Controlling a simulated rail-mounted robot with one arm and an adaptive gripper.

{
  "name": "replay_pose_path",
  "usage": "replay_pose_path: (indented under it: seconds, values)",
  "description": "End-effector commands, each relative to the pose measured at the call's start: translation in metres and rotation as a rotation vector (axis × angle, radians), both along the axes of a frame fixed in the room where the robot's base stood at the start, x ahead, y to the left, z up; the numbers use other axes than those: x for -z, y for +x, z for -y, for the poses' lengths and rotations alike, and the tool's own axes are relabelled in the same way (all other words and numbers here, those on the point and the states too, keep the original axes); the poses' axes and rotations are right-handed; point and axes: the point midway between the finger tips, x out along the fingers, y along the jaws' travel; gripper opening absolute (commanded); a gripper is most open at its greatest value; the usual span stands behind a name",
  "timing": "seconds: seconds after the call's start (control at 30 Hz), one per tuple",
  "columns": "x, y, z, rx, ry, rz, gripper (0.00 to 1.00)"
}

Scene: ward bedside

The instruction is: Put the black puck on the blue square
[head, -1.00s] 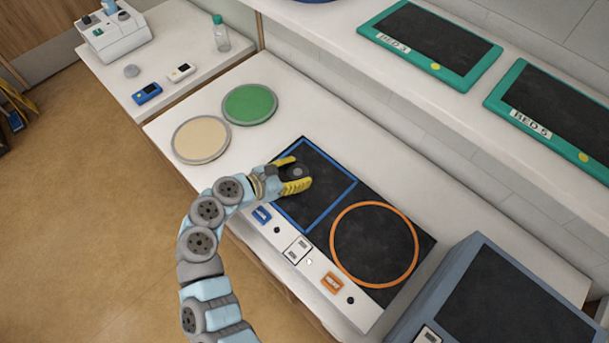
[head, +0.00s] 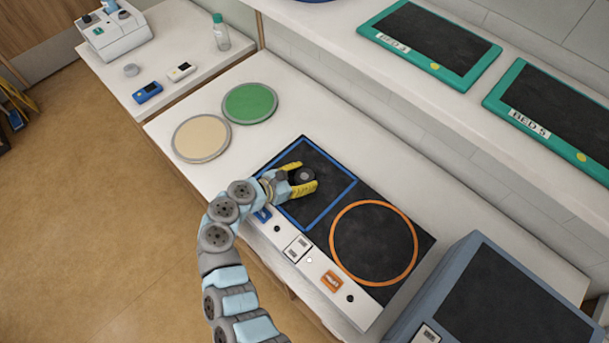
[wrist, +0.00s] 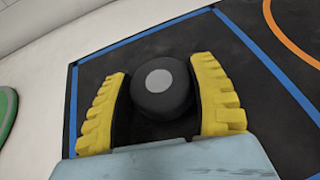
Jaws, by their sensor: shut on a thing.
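The black puck (head: 305,176), with a grey dot on top, is between the yellow fingers of my gripper (head: 304,178) in the head view. In the wrist view the puck (wrist: 161,86) sits between both fingers, and my gripper (wrist: 163,100) is shut on it. The blue square (head: 345,199) is an outline on a black panel. The puck is over the inside of this square. I cannot tell whether it touches the panel. Part of the blue outline (wrist: 262,58) also shows in the wrist view.
An orange circle (head: 334,258) lies on the same panel, right of the square. A green disc (head: 250,103) and a beige disc (head: 201,139) lie to the left. A grey-blue box (head: 452,262) stands at the right. Small buttons and labels line the panel's front edge.

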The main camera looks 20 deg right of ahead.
Motion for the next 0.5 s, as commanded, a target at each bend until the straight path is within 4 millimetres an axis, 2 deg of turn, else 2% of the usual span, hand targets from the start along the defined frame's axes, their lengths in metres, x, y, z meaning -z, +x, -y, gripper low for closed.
replay_pose_path:
  seconds: [0.2,0.23,0.3,0.5]
  values:
    - [0.0036,0.0002,0.0003,0.001,-0.001,0.002,0.19]
    - [0.0026,0.0002,0.0002,0.001,0.0,0.002,0.68]
    - [0.0024,0.0001,0.0002,0.0,0.0,0.001,0.85]
    - [0.0024,0.0001,0.0001,0.0,0.0,0.001,0.85]
